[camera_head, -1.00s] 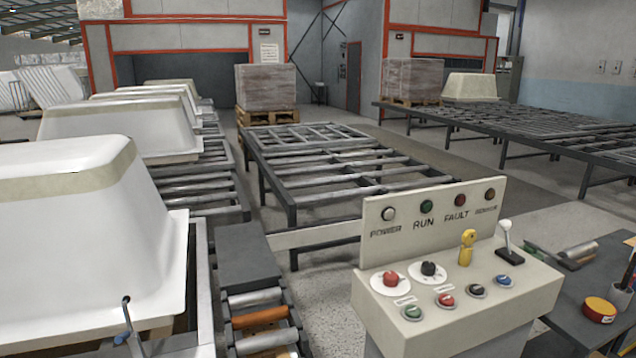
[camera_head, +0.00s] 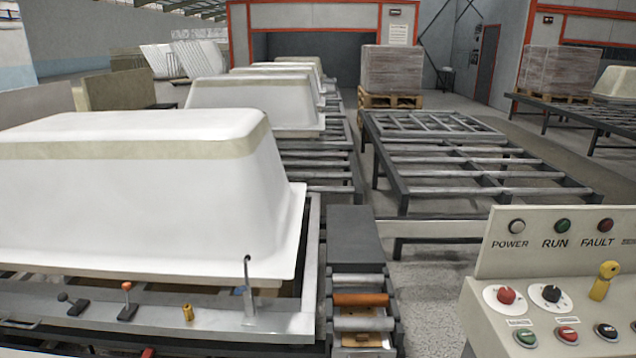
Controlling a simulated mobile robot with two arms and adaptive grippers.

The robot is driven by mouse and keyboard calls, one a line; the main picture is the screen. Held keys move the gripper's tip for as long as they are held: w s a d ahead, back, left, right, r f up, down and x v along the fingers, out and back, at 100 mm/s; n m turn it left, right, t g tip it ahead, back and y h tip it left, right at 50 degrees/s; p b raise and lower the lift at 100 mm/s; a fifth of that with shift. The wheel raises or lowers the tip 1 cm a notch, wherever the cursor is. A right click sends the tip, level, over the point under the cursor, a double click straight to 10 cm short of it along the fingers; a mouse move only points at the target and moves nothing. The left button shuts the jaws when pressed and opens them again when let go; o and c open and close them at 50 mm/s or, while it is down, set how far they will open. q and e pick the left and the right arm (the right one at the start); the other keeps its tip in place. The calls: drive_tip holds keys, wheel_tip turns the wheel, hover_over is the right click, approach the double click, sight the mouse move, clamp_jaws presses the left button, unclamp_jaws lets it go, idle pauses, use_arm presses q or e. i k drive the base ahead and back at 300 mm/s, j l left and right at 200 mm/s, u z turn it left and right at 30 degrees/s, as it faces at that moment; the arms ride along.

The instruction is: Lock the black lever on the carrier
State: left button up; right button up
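The carrier (camera_head: 225,318) is a grey metal frame at the lower left with a white bathtub shell (camera_head: 130,205) upside down on it. On its front rail is a small black lever (camera_head: 77,306) with a dark round knob, its handle tilted to the left. Beside it to the right stands a lever with an orange knob (camera_head: 127,288), its handle roughly upright on a black base. Whether the black lever is locked I cannot tell. Neither of my grippers is in view.
A brass-coloured pin (camera_head: 188,312) and a tall hooked rod (camera_head: 247,280) stand on the same rail. A roller track (camera_head: 360,300) lies right of the carrier. A control panel (camera_head: 560,300) with knobs and buttons is at the lower right. Empty roller tables (camera_head: 470,175) stand behind.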

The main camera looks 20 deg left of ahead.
sight(62, 297)
drive_tip(key=u, duration=2.2)
